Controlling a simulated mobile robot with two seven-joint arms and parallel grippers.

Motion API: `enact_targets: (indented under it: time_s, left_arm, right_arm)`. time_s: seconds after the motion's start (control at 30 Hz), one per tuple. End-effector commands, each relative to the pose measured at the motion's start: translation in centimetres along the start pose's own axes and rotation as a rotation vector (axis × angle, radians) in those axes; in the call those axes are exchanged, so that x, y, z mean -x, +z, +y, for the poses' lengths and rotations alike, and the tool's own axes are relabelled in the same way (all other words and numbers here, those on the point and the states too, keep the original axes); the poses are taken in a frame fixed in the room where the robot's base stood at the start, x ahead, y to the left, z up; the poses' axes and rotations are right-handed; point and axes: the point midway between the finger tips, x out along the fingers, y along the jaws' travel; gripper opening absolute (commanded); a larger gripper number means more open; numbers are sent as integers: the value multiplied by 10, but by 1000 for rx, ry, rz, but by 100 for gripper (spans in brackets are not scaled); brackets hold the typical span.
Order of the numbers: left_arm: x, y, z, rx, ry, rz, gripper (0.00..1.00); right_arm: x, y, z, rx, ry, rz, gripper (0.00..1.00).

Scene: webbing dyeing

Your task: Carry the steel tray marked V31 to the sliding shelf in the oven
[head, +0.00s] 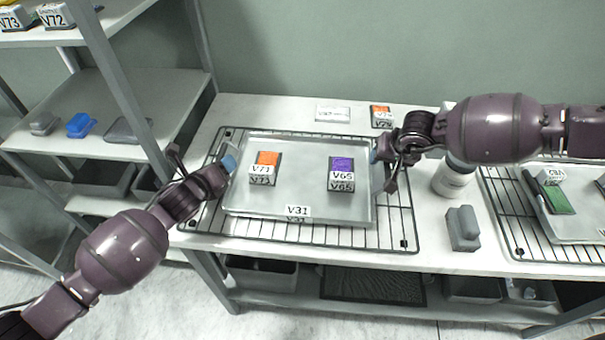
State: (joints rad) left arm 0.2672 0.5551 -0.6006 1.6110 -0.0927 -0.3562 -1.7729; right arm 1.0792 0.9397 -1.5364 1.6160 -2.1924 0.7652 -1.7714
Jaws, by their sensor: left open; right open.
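The steel tray marked V31 (299,188) rests on a wire rack on the white table. An orange-topped block labelled V71 (266,166) and a purple-topped block labelled V65 (341,174) stand in it. My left gripper (229,168) is open at the tray's left side, by a blue patch on the rim. I cannot tell whether the fingers touch the tray. The oven and its sliding shelf are not in view.
The wire rack (402,228) extends past the tray. To its right are a grey block (463,228), a white bottle (454,178) and a second tray (580,222). A small orange-topped block (381,116) and a white label (333,114) lie behind. A shelf unit (140,85) stands at left.

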Motion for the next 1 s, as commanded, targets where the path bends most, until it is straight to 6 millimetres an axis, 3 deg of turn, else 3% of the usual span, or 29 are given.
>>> enact_targets:
  time_s: [0.37, 0.7, 1.0]
  left_arm:
    - [-4, 0, 0, 1, 0, 0, 48]
    - [-4, 0, 0, 1, 0, 0, 0]
    - [-4, 0, 0, 0, 0, 1, 0]
  right_arm:
    - [-4, 0, 0, 0, -1, 0, 52]
    - [-4, 0, 0, 0, 0, 0, 1]
    - [-4, 0, 0, 1, 0, 0, 0]
